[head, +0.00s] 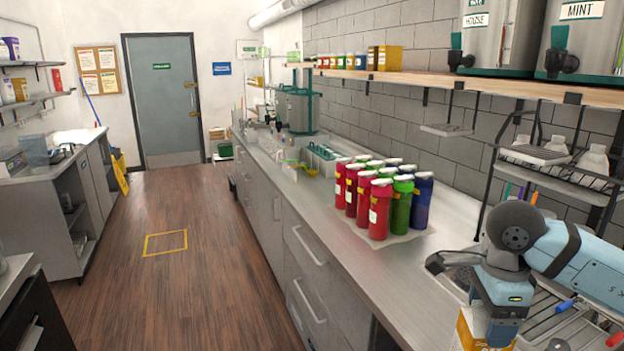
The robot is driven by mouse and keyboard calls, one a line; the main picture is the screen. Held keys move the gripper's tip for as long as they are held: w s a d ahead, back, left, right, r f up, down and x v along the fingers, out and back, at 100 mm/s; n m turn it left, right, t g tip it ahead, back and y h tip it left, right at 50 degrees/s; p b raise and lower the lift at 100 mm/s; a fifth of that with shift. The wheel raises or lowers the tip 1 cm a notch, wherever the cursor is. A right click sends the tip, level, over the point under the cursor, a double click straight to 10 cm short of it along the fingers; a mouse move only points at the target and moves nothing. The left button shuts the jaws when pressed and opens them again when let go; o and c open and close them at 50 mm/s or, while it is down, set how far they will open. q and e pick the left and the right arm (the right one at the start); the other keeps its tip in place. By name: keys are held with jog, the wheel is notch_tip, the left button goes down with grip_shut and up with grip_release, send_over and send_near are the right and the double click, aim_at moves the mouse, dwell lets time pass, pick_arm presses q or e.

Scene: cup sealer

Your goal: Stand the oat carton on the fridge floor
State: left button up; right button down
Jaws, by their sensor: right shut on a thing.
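My right gripper (493,325) points down at the lower right, over the sink end of the counter. It is shut on the oat carton (467,335), a yellow-orange and white box. Only the upper part of the carton shows; the rest is cut off by the bottom edge of the view, and the gripper covers some of it. I cannot tell what is under the carton. My left gripper is not in view. No fridge floor can be made out.
Red, green and purple bottles (378,205) stand on the counter (330,190) left of my right arm. A wire rack (560,165) hangs behind the arm, and a drying rack (550,330) lies beside it. The wooden floor (180,250) on the left is open.

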aim_at(471, 348)
jog(key=f+n, duration=0.2)
jog(key=n, duration=0.1)
jog(key=a+f+n, duration=0.1)
jog(key=f+n, duration=0.1)
jog(key=n, duration=0.1)
jog(key=s+a+f+n+p, duration=0.1)
jog(key=f+n, duration=0.1)
jog(key=n, duration=0.1)
jog(key=shift+a+f, duration=0.1)
jog(key=shift+f, duration=0.05)
notch_tip(471, 348, down, 6)
jog(key=s+a+n, duration=0.2)
jog(key=n, duration=0.8)
jog(key=shift+p, duration=0.45)
jog(key=shift+a+f, duration=0.1)
